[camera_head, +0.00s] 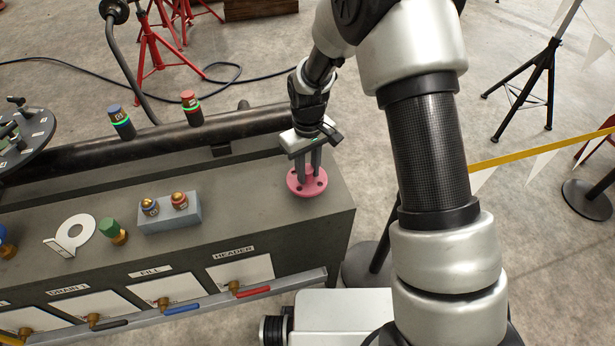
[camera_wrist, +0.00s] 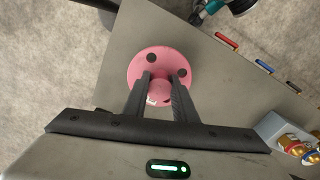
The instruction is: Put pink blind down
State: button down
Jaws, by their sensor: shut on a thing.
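The pink blind (camera_head: 297,186) is a round flange with dark bolt holes and a raised knob in its middle. It is at the right end of the grey bench top (camera_head: 262,196). My gripper (camera_head: 311,170) comes down from above and is shut on the knob. In the wrist view my gripper's fingers (camera_wrist: 162,85) flank the knob, and the pink blind (camera_wrist: 137,72) spreads out around them. The blind looks level and at or very near the bench top; I cannot tell whether it touches.
A grey block (camera_head: 169,214) with two brass-topped plugs stands left of the blind. A green-capped fitting (camera_head: 112,231) and a white ring plate (camera_head: 75,235) lie farther left. A dark pipe (camera_head: 165,142) runs along the back. The bench top around the blind is clear.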

aim_at(308, 170)
jog(key=shift+w+f, duration=0.1)
jog(key=shift+f, duration=1.2)
jog(key=shift+f, duration=0.1)
jog(key=c, duration=1.4)
grip_release()
jog(key=shift+f, duration=0.1)
jog(key=shift+c, duration=0.2)
notch_tip(308, 170, up, 12)
jog(key=shift+r+p, duration=0.2)
jog(key=shift+p, duration=0.65)
